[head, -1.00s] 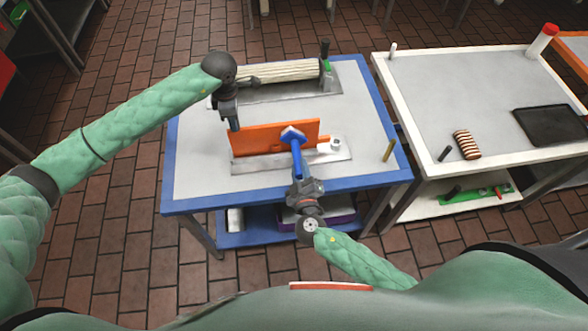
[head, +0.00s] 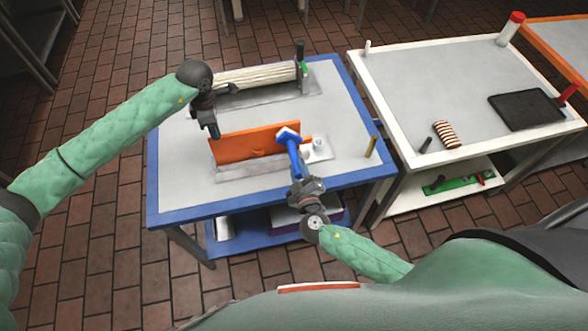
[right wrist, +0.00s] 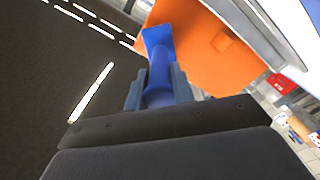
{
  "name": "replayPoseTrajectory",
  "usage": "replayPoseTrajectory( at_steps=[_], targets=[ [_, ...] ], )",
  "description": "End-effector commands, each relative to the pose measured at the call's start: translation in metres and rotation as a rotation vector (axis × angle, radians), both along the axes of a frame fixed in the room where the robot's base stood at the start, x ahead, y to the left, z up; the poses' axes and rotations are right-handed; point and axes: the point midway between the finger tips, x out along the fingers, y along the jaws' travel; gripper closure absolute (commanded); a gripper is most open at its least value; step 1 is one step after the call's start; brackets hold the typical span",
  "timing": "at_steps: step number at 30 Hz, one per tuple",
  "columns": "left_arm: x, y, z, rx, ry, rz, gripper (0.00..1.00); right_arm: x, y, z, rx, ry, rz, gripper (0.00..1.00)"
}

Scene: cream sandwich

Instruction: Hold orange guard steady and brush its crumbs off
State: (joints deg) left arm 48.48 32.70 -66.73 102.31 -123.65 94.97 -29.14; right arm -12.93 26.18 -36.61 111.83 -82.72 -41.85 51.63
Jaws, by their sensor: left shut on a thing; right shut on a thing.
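The orange guard (head: 240,147) stands upright as a flat panel on a grey base plate (head: 232,173) on the blue-edged table. My left gripper (head: 214,133) is shut on the guard's upper left end. My right gripper (head: 296,178) is shut on the blue brush (head: 294,158), with the brush head up against or just in front of the guard's right part. In the right wrist view the brush handle (right wrist: 159,70) sits between the fingers, with the orange guard (right wrist: 200,50) behind it. I cannot make out crumbs, nor whether the brush touches the guard.
A ribbed pale roller (head: 255,76) lies behind the guard, with a dark and green upright (head: 301,68) at its right end. A brass-coloured post (head: 371,146) stands near the table's right edge. A white-edged table (head: 420,80) at right holds a striped roll (head: 445,134) and black tray (head: 527,111).

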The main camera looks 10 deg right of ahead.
Motion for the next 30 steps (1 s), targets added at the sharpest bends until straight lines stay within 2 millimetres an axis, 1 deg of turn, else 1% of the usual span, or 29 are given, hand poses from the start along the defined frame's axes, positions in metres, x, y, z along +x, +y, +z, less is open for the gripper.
replayPoseTrajectory(
  at_steps=[3, 6, 10, 14, 24, 30],
  targets=[
    [0.0, 0.0, 0.0, 0.0, 0.0, -0.001, 1.0, -0.001, -0.009, 0.0, -0.001, 0.0, 0.0, 0.99],
    [0.0, 0.0, 0.0, 0.0, 0.0, -0.001, 1.0, -0.001, -0.015, 0.0, 0.0, 0.0, 0.001, 0.99],
    [0.0, 0.0, 0.0, 0.0, 0.0, 0.0, 1.0, -0.001, -0.016, 0.001, 0.001, -0.001, 0.002, 0.99],
    [0.0, 0.0, 0.0, 0.0, 0.0, 0.0, 1.0, -0.001, -0.012, 0.0, 0.002, 0.0, 0.001, 0.99],
    [0.0, 0.0, 0.0, 0.0, 0.0, 0.0, 1.0, 0.001, 0.01, 0.0, 0.002, 0.0, 0.001, 0.99],
    [0.0, 0.0, 0.0, 0.0, 0.0, 0.0, 1.0, 0.001, 0.015, 0.001, 0.002, 0.0, 0.001, 0.99]
  ],
)
